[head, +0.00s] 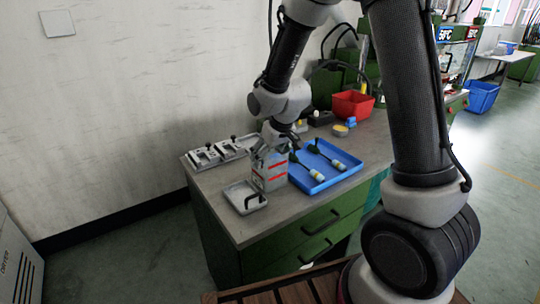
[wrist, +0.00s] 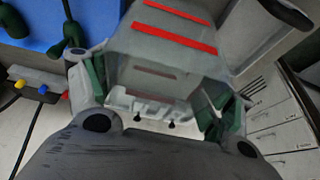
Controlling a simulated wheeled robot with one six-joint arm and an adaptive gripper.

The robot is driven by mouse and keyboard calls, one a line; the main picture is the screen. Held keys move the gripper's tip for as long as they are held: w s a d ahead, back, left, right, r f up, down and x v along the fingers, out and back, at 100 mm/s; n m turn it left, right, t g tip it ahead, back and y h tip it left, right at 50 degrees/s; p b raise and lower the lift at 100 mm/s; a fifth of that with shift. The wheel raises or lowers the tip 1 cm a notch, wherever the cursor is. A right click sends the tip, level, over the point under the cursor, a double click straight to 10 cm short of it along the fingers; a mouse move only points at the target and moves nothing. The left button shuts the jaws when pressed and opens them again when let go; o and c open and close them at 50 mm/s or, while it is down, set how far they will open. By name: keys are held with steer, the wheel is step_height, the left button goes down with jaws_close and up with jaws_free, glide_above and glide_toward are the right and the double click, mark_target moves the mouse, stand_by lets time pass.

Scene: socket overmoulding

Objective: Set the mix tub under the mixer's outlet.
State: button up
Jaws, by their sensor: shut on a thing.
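The mix tub (head: 268,172) is a grey, box-like container with red stripes, at the front of the bench in the head view. My gripper (head: 270,148) is above it and shut on it. In the wrist view the tub (wrist: 165,52) fills the space between the green-padded fingers of my gripper (wrist: 155,98), its red stripes toward the top. I cannot tell whether its base touches the bench. A green machine with dark hoses (head: 328,84) stands at the back, partly behind my arm. I cannot make out a mixer outlet for certain.
A grey tray with a black handle (head: 235,190) lies just left of the tub. A blue tray (head: 345,176) with two dark-and-white pieces lies right of it. Pale clamp fixtures (head: 205,156) sit behind left. A red bin (head: 352,105) stands at the back.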

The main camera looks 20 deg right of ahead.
steer(key=shift+f, duration=0.15)
steer(key=o, duration=1.3)
steer(key=shift+c, duration=0.2)
